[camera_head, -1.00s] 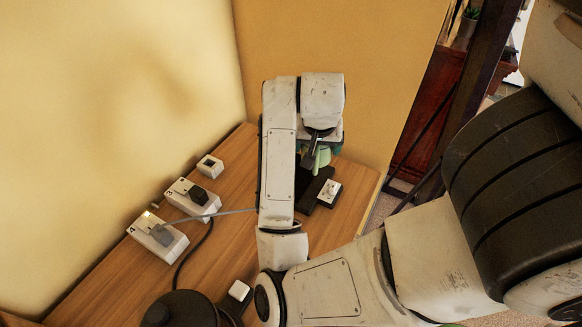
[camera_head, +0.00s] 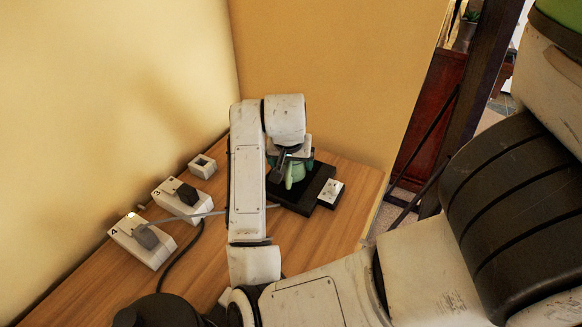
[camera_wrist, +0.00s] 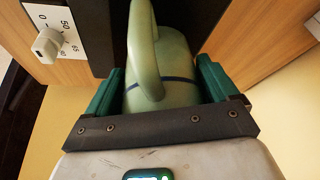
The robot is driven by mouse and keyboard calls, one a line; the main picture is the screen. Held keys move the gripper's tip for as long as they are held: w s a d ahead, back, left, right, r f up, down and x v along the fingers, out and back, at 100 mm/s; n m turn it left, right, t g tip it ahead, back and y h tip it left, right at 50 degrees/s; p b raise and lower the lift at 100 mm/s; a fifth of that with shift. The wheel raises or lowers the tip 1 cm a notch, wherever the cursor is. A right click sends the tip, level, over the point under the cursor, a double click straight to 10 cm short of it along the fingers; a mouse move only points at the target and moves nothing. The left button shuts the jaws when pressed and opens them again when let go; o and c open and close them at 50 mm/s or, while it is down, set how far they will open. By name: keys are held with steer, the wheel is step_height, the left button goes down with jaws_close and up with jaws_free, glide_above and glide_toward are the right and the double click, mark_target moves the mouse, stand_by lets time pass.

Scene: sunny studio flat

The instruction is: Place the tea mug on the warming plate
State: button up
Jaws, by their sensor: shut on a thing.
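My gripper (camera_wrist: 160,88) is shut on the pale green tea mug (camera_wrist: 172,62), with a green finger pad on either side of it. The mug has a looped handle and a dark blue band. In the head view the mug (camera_head: 297,172) is partly hidden by my gripper (camera_head: 290,158). The black warming plate (camera_head: 316,184) lies on the wooden desk, with a white knob box (camera_head: 331,192) at its right. In the wrist view the plate (camera_wrist: 88,32) shows behind the mug. I cannot tell whether the mug touches it.
At the left of the desk are numbered switch boxes marked 3 (camera_head: 172,197) and 4 (camera_head: 132,243), with a small white box (camera_head: 202,166) behind. A grey bar and a dark cable run nearby. A dark round object (camera_head: 165,310) stands in front. Walls close off the back and left.

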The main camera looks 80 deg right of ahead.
steer(key=shift+f, duration=0.2)
steer(key=o, duration=1.3)
steer(key=shift+r, duration=0.15)
steer(key=shift+r+p, duration=0.3)
steer(key=p+v, duration=0.7)
steer(key=v, duration=0.4)
steer(key=shift+a+r, duration=0.2)
steer(key=shift+a, duration=0.05)
